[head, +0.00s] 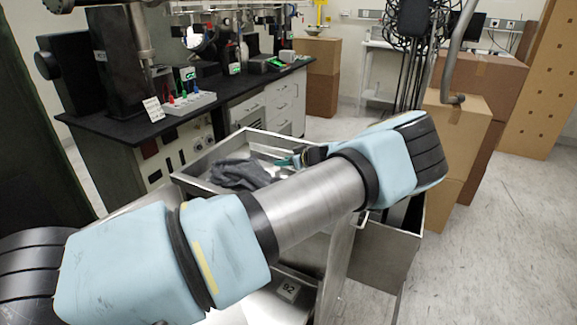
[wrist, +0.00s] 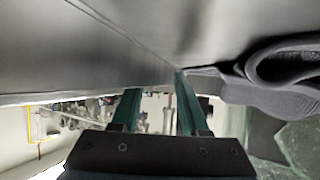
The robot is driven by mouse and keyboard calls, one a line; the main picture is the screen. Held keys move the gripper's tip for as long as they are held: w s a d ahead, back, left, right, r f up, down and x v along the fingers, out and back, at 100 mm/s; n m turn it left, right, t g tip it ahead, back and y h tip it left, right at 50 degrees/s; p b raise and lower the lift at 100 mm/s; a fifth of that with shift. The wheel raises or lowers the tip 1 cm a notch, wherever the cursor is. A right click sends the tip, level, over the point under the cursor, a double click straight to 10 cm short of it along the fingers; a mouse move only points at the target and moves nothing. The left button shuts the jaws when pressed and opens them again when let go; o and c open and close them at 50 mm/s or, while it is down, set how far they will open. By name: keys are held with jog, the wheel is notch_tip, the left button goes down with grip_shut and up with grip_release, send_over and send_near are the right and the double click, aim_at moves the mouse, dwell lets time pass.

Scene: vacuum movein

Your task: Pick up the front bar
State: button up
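My gripper (wrist: 157,84) shows in the wrist view with two green fingers spread apart. Its tips are close to the edge of a broad metal wall (wrist: 90,45); whether they touch it I cannot tell. In the head view, a green finger of my gripper (head: 287,161) shows inside an open metal bin (head: 215,190), mostly hidden behind my arm. A dark grey folded cloth-like thing (head: 240,173) lies in the bin and also shows at the right of the wrist view (wrist: 285,75). I cannot pick out the front bar for certain; my arm hides much of the bin.
A black-topped lab bench (head: 130,125) with instruments stands behind the bin on the left. Cardboard boxes (head: 455,140) are stacked at the right. A lower metal compartment (head: 385,255) is at the bin's right. The floor (head: 500,250) at the right is clear.

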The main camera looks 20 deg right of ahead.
grip_shut()
dwell(1.2)
